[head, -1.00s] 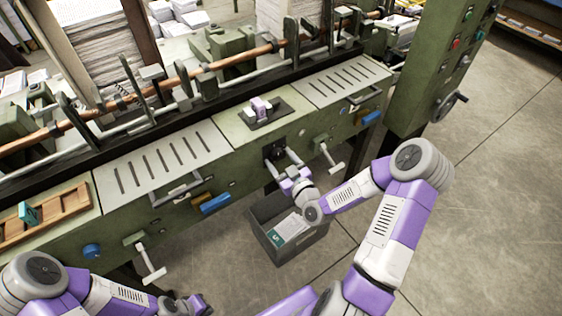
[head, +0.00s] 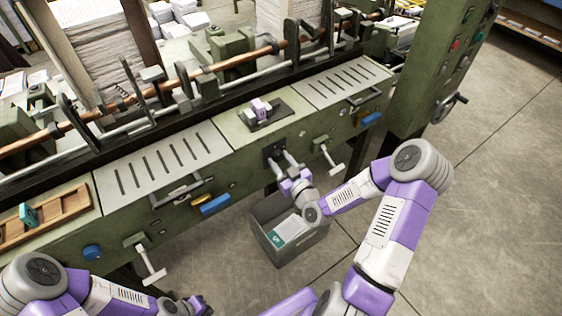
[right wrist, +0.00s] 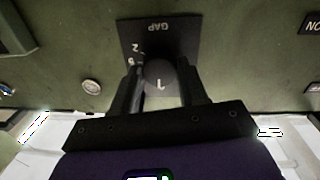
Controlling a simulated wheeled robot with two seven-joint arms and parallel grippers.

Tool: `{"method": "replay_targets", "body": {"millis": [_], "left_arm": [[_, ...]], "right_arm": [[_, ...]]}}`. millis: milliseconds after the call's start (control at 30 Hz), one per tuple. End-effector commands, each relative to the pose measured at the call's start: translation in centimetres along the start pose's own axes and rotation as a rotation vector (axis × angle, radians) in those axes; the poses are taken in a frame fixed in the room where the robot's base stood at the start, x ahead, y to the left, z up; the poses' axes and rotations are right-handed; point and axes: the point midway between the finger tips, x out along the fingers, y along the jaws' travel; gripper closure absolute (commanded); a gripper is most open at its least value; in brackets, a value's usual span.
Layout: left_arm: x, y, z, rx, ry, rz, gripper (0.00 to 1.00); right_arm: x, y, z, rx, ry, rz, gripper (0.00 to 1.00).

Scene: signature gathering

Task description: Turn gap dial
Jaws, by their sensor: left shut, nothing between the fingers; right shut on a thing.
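The gap dial shows in the right wrist view as a dark round knob (right wrist: 162,82) with a white pointer mark, in front of a black plate (right wrist: 158,36) lettered GAP with small numerals. My right gripper (right wrist: 165,98) is shut on the knob, one finger on each side. In the head view my right gripper (head: 284,167) reaches the black dial plate (head: 274,149) on the green machine front and largely hides the knob. My left gripper (head: 203,306) is at the bottom edge of the head view, shut and empty, away from the machine.
A grey bin (head: 285,255) with papers stands on the floor below the dial.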

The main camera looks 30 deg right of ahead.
Motion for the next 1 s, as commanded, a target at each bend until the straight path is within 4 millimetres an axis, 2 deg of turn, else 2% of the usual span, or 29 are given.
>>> {"method": "replay_targets", "body": {"millis": [1000], "left_arm": [[-2.2,0.8,0.1,0.000,0.000,0.000,1.00]], "right_arm": [[0.0,0.0,-0.2,0.885,-0.069,-0.011,0.88]]}}
